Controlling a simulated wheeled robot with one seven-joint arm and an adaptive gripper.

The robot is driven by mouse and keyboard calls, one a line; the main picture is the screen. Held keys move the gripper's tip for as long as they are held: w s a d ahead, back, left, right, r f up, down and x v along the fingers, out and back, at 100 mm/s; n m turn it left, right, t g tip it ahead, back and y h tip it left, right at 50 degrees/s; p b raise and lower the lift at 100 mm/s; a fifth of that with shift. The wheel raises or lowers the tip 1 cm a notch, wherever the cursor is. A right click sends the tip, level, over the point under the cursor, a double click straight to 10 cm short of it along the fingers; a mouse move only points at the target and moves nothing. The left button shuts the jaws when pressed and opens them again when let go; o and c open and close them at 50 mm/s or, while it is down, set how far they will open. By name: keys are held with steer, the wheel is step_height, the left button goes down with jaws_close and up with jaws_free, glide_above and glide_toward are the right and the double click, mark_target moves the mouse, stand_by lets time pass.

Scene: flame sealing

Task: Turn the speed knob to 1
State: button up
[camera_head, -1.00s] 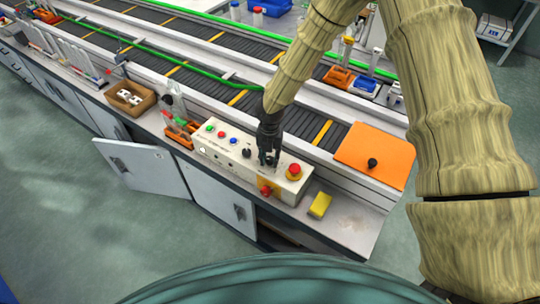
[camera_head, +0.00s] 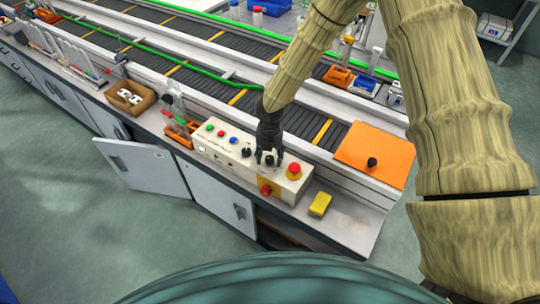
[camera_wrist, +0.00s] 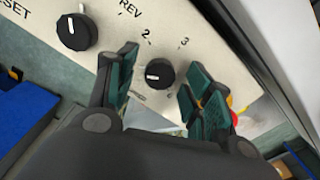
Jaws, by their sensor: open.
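The speed knob (camera_wrist: 160,74) is a small black dial on the white control box (camera_head: 214,147). Its white pointer mark faces left in the wrist view. The printed numbers 2 and 3 show above the knob; a 1 is not readable, and I cannot tell which number the pointer meets. My gripper (camera_wrist: 158,80) is open, with one green-padded finger on each side of the knob and gaps visible between the pads and the dial. In the head view my gripper (camera_head: 268,156) is over the right part of the box and hides the knob.
A larger black knob (camera_wrist: 77,32) near REV sits left of the fingers. A red emergency button (camera_head: 294,168), a red side knob (camera_head: 266,190) and a yellow sponge (camera_head: 320,204) are close by. The orange plate (camera_head: 374,154) and conveyor lie behind.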

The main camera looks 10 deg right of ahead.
mark_target(270, 158)
step_height(270, 158, up, 12)
stand_by(0.6)
stand_by(0.4)
